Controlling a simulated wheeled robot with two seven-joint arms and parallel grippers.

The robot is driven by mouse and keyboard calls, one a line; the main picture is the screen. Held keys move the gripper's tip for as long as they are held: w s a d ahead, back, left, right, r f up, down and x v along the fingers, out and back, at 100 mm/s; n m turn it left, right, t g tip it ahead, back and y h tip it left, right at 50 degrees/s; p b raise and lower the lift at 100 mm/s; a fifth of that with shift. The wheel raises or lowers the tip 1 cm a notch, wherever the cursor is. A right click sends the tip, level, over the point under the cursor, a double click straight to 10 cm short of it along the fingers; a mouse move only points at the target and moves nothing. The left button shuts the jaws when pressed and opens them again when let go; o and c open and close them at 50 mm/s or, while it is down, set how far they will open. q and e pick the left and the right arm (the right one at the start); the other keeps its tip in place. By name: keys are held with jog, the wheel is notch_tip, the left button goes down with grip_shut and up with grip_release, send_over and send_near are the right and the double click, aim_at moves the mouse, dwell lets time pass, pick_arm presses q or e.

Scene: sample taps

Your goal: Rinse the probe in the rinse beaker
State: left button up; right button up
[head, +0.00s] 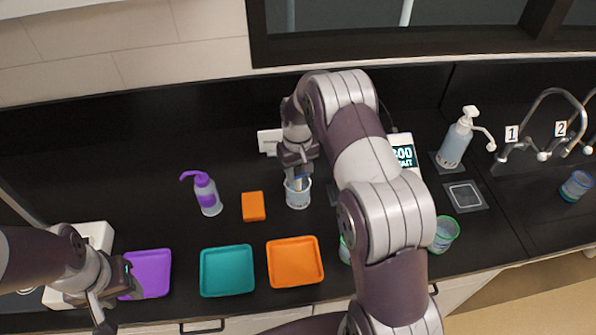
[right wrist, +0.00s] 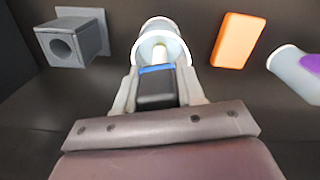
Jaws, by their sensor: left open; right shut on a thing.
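The rinse beaker (head: 298,201), a clear cup with a pale rim, stands on the black counter near the middle of the head view. My right gripper (head: 298,176) is above it, pointing down, shut on the probe. In the right wrist view the probe (right wrist: 157,88) is a dark body with a blue band between the fingers. Its pale shaft points into the mouth of the beaker (right wrist: 161,30); the tip's depth cannot be told. My left gripper (head: 112,292) is open and empty at the far left, by the purple tray (head: 152,274).
A grey holder block (right wrist: 75,42) with a hole stands beside the beaker. An orange sponge (head: 253,206) and purple-capped wash bottle (head: 206,194) are left of it. Teal (head: 227,270) and orange (head: 295,262) trays lie in front. My right arm partly hides the meter (head: 404,153) and a green-rimmed cup (head: 344,252).

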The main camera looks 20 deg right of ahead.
jog(key=shift+w+d, duration=0.1)
jog(key=shift+w, duration=0.15)
jog(key=shift+s+a, duration=0.3)
jog(key=shift+a, duration=0.2)
jog(key=shift+s+d, duration=0.1)
jog(key=shift+s, duration=0.05)
jog(key=shift+s+d+p, duration=0.2)
jog(key=shift+s+p, duration=0.1)
jog(key=shift+s, duration=0.05)
jog(key=shift+w+d, duration=0.1)
jog(key=shift+w, duration=0.35)
notch_tip(320, 180, up, 9)
jog(key=p, duration=0.6)
jog(key=shift+r+p, duration=0.15)
jog(key=shift+p, duration=0.15)
dwell(0.3)
